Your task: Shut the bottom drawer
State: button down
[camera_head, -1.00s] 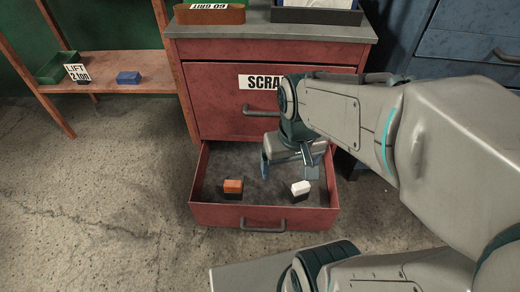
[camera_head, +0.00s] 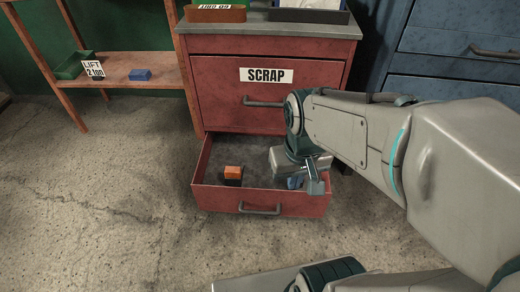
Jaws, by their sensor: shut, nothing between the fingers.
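The bottom drawer (camera_head: 215,199) of the red cabinet (camera_head: 210,78) stands pulled open, with a grey bar handle (camera_head: 259,210) on its front. An orange block (camera_head: 233,171) with a dark lower part sits inside it, left of the middle. My gripper (camera_head: 297,182) is over the right part of the open drawer, pointing down, behind the front panel's right end. It is shut and empty. It hides that part of the drawer, and no white block shows there. Whether the fingers touch the drawer cannot be told.
The drawer labelled SCRAP (camera_head: 266,76) above is shut. A wooden shelf (camera_head: 119,77) at left holds a green tray (camera_head: 73,65) and a blue block (camera_head: 140,75). A blue cabinet (camera_head: 455,50) stands at right. The concrete floor (camera_head: 110,215) in front and to the left is clear.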

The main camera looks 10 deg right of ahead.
aim_at(259, 194)
jog(key=u, duration=2.45)
jog(key=k, duration=1.1)
jog(key=z, duration=1.2)
jog(key=i, duration=0.5)
